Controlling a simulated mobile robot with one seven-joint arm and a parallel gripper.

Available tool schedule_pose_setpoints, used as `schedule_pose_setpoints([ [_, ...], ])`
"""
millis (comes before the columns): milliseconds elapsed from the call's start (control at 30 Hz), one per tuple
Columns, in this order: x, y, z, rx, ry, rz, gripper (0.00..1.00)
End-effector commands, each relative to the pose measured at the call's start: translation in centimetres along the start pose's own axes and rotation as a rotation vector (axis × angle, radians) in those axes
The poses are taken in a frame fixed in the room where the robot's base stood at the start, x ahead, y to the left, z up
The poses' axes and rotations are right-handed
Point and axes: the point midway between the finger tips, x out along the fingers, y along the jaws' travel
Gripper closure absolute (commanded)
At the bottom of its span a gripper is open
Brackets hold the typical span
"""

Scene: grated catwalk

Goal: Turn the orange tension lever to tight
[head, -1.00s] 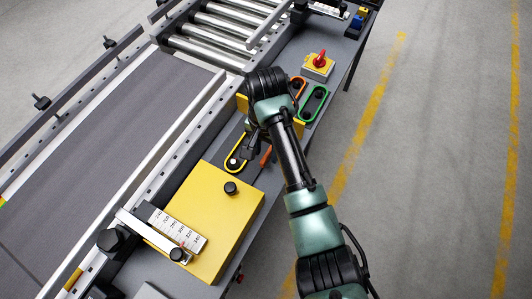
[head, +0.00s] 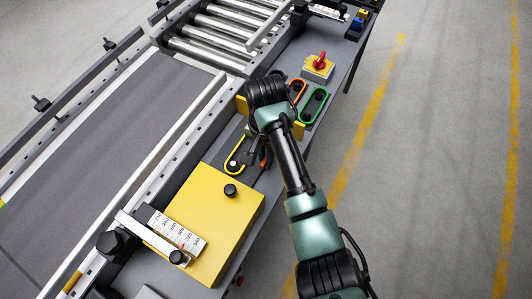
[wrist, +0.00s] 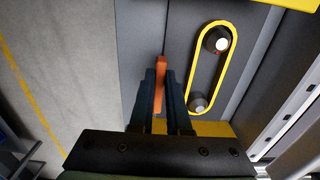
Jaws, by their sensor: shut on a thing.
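The orange tension lever (wrist: 162,70) stands between my fingertips in the wrist view, a thin orange bar with its far end showing past them. My gripper (wrist: 161,84) is shut on it. In the head view my gripper (head: 259,152) reaches down beside the yellow-outlined slot, and only a small piece of the orange lever (head: 263,163) shows; the rest is hidden by the fingers. I cannot see any tight mark or the lever's pivot.
A yellow-outlined slot with two knobs (wrist: 191,82) lies just right of the lever in the wrist view. In the head view, a yellow plate with a scale (head: 222,215), a green-outlined slot (head: 313,103) and a red knob switch (head: 319,61) are nearby. The conveyor belt (head: 110,170) runs left.

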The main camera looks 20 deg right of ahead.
Motion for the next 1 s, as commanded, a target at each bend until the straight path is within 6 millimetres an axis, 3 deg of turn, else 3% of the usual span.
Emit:
schedule_pose_setpoints([
  [367, -0.29, 0.07, 0.04, -0.093, -0.002, 0.002, 1.00],
  [1000, -0.37, 0.26, -0.08, -0.658, -0.002, 0.001, 1.00],
])
